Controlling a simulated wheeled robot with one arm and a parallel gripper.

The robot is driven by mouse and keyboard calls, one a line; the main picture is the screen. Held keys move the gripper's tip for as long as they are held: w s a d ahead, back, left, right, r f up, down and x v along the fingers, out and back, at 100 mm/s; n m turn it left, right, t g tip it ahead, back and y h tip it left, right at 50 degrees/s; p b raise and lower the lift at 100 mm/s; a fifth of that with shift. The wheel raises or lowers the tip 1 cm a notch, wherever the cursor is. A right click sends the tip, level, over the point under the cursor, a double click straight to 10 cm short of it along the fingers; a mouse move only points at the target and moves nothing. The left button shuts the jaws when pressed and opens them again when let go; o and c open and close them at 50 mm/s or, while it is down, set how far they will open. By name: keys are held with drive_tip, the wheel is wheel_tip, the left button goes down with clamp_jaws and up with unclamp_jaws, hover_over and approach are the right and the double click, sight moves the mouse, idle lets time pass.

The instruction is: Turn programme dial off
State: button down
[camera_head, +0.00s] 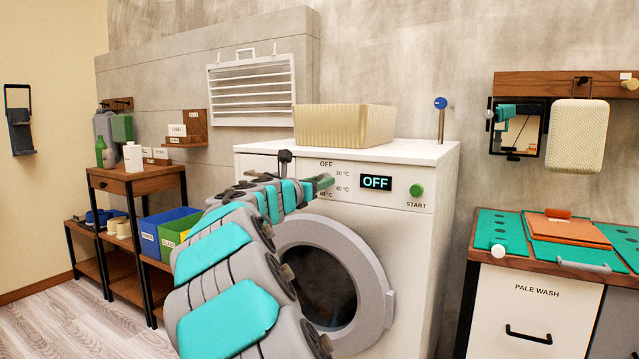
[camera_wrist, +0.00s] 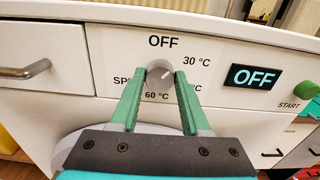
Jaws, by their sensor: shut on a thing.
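The programme dial (camera_wrist: 160,76) is a round grey knob on the white washing machine's (camera_head: 420,235) front panel. In the wrist view its pale mark appears to point up and right, towards the 30 °C label. OFF is printed above it, with 60 °C below. My gripper (camera_wrist: 160,84) has its two green fingers on either side of the dial, shut on it. In the head view my gripper (camera_head: 320,184) reaches the panel and mostly hides the dial. The lit display (camera_head: 376,183) to the right reads OFF.
A green START button (camera_head: 417,191) is right of the display. The round door (camera_head: 330,275) is below the panel, and a drawer handle (camera_wrist: 27,72) is to the left. A cream basket (camera_head: 345,125) stands on top of the machine.

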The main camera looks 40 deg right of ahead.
drive_tip(key=n, duration=0.3)
drive_tip(key=shift+f+n, duration=0.15)
drive_tip(key=shift+n, duration=1.95)
drive_tip(key=shift+c, duration=1.9)
unclamp_jaws()
drive_tip(key=v, duration=0.8)
